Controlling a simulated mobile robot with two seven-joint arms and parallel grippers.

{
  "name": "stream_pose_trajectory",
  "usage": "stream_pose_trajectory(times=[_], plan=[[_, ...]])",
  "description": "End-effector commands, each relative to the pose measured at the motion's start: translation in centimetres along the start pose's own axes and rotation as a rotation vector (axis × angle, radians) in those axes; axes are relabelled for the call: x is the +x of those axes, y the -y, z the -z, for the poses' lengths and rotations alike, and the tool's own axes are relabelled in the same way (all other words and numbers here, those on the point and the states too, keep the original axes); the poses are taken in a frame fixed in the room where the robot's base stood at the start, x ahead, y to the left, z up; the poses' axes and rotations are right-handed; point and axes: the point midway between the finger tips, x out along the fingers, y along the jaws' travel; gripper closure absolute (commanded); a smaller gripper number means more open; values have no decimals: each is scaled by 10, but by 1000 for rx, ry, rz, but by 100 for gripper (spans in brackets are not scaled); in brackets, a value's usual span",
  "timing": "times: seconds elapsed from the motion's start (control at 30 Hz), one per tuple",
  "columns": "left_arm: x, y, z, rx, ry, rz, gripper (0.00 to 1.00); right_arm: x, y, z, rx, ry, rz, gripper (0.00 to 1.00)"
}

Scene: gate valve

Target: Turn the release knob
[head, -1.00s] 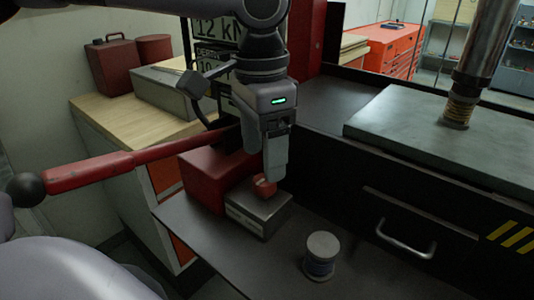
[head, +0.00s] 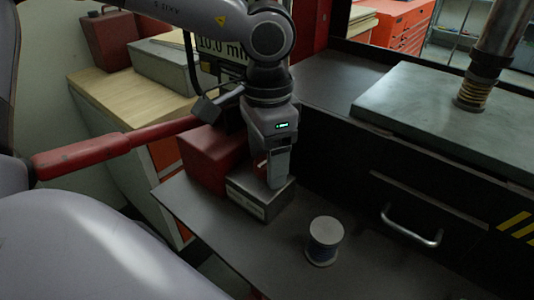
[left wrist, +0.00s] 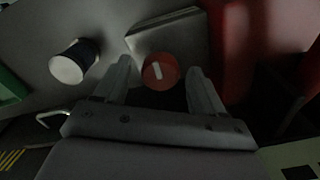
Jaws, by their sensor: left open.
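The release knob (left wrist: 160,72) is a round red knob with a white bar mark, seen in the left wrist view beside a grey metal block (left wrist: 168,36). In the head view the block (head: 246,201) sits on the dark shelf in front of a red housing, and the knob is mostly hidden behind my gripper. My left gripper (head: 277,182) points down at the block. In the left wrist view its two fingers (left wrist: 161,82) are apart, one on each side of the knob, with gaps showing. I cannot tell its exact height. My right gripper is not in view.
A spool-like can (head: 324,241) stands on the dark shelf to the right of the block. A red lever (head: 100,152) reaches out to the left from the red housing (head: 208,158). A drawer handle (head: 410,226) and a metal plate (head: 450,115) lie to the right.

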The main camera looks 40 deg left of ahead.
Motion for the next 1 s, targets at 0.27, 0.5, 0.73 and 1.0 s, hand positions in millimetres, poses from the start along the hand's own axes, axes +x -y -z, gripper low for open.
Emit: stream_pose_trajectory(times=[0.27,0.5,0.73,1.0], plan=[[0,0,0,0,0,0,63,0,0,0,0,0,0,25],[0,0,0,-3,0,0,86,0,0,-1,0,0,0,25],[1,0,0,-55,-1,1,86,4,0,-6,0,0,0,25],[3,0,1,-236,-2,2,86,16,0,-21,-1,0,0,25]])
